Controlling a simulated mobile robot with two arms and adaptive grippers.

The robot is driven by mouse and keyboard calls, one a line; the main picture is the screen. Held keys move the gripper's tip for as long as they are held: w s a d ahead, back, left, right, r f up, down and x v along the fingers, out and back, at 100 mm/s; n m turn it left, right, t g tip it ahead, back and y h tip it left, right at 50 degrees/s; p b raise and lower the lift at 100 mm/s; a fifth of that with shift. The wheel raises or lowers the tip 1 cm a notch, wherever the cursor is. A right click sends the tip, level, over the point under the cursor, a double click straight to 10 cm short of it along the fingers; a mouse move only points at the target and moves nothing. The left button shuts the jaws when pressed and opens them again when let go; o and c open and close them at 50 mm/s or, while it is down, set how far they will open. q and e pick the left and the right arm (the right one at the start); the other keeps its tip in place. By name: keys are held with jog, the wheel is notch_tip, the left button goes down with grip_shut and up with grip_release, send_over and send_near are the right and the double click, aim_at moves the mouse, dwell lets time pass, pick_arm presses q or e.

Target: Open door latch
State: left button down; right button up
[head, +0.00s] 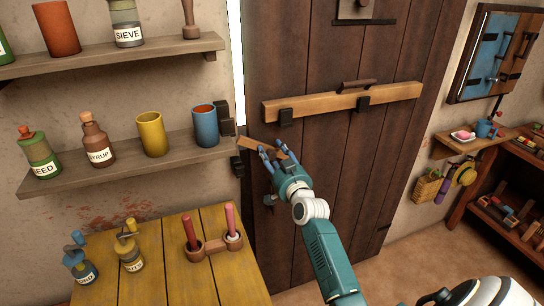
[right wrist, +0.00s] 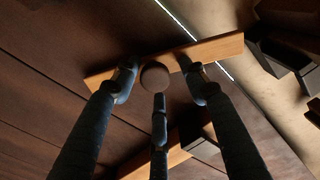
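The latch is a short wooden bar (head: 252,144) at the left edge of the dark plank door (head: 325,185), tilted down to the right. It also shows in the right wrist view (right wrist: 222,46), with a round dark knob (right wrist: 155,75) on it. My right gripper (head: 276,150) is at this bar, its blue fingers pointing at the door. In the right wrist view its fingertips surround the knob; two overlap the bar and one is just below the knob. Whether they press on it I cannot tell. My left gripper does not show.
A longer wooden bar (head: 325,102) with a handle lies across the door above. Shelves (head: 110,170) with cups and bottles stand left of the door. A yellow table (head: 165,275) is at lower left. A small shelf (head: 468,143) hangs at right.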

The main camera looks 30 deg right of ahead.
jog(key=shift+f, duration=0.25)
jog(key=shift+s+a, duration=0.15)
jog(key=shift+s, duration=0.1)
jog(key=v, duration=1.1)
jog(key=shift+s, duration=0.3)
